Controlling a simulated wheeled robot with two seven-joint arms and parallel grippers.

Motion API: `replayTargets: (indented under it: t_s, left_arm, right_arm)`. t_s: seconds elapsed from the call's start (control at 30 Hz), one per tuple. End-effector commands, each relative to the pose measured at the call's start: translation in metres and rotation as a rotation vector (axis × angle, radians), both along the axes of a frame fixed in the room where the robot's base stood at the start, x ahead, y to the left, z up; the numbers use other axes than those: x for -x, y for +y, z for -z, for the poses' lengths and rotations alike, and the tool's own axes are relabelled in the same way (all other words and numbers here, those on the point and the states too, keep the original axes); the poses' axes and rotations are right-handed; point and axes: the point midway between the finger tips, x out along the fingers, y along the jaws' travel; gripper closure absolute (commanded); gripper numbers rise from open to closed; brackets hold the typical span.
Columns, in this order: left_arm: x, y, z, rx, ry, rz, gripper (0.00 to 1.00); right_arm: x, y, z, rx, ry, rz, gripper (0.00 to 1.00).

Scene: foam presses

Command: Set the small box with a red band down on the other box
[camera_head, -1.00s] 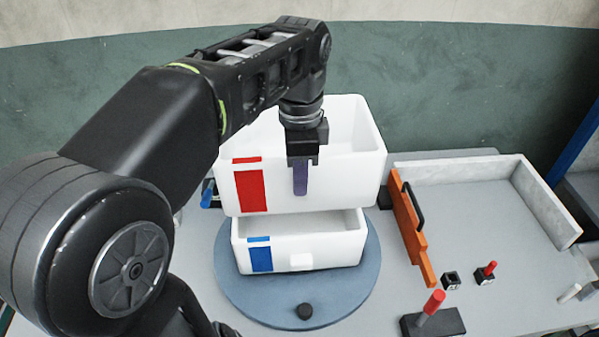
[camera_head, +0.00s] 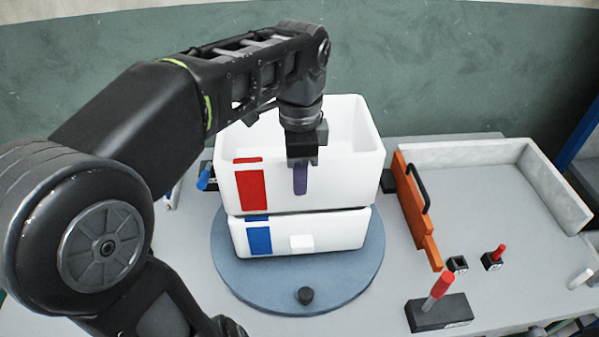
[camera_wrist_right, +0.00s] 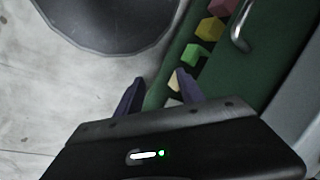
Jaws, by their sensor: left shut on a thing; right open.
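The white box with a red band (camera_head: 340,182) is upright above the white box with a blue band (camera_head: 340,230) in the head view. Only a thin dark line shows between them; I cannot tell whether they fully touch. The lower box stands on a round blue-grey turntable (camera_head: 240,283), its inside hidden by the upper box. My left gripper (camera_head: 300,180) is shut on the upper box's front wall, pointing down. My right gripper (camera_wrist_right: 158,92) is open and empty in the right wrist view; the head view does not show it.
An orange-walled tray (camera_head: 412,205) is right of the boxes. A black block with a red-tipped peg (camera_head: 438,310) and two small black blocks lie nearby. The right wrist view shows a green strip with several coloured blocks (camera_wrist_right: 196,54) and a dark round thing (camera_wrist_right: 105,25).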

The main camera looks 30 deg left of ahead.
Motion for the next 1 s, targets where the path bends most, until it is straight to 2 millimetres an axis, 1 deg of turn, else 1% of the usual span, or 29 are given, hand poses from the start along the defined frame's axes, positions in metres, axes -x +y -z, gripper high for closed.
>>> replayTargets:
  t_s: [0.03, 0.23, 0.4, 0.7, 0.73, 1.0]
  left_arm:
    - [0.0, -0.001, 0.007, 0.0, 0.0, 0.003, 1.0]
    - [0.0, 0.0, 0.018, 0.0, -0.001, 0.001, 1.0]
    - [0.0, 0.0, 0.021, 0.0, -0.001, 0.001, 1.0]
    - [0.0, 0.0, 0.021, -0.001, -0.001, 0.0, 1.0]
    - [0.0, 0.0, 0.021, -0.001, -0.001, 0.0, 0.83]
    - [0.0, 0.0, 0.021, -0.001, -0.001, 0.0, 0.61]
  right_arm:
    - [0.0, 0.0, 0.006, -0.001, -0.001, -0.001, 0.55]
    - [-0.002, 0.001, 0.012, -0.003, -0.004, -0.002, 0.55]
    - [-0.002, 0.001, 0.013, -0.004, -0.006, -0.002, 0.55]
    - [-0.002, 0.001, 0.013, -0.004, -0.006, -0.002, 0.55]
    - [-0.002, 0.001, 0.013, -0.004, -0.006, -0.002, 0.55]
    - [-0.002, 0.001, 0.013, -0.004, -0.006, -0.002, 0.55]
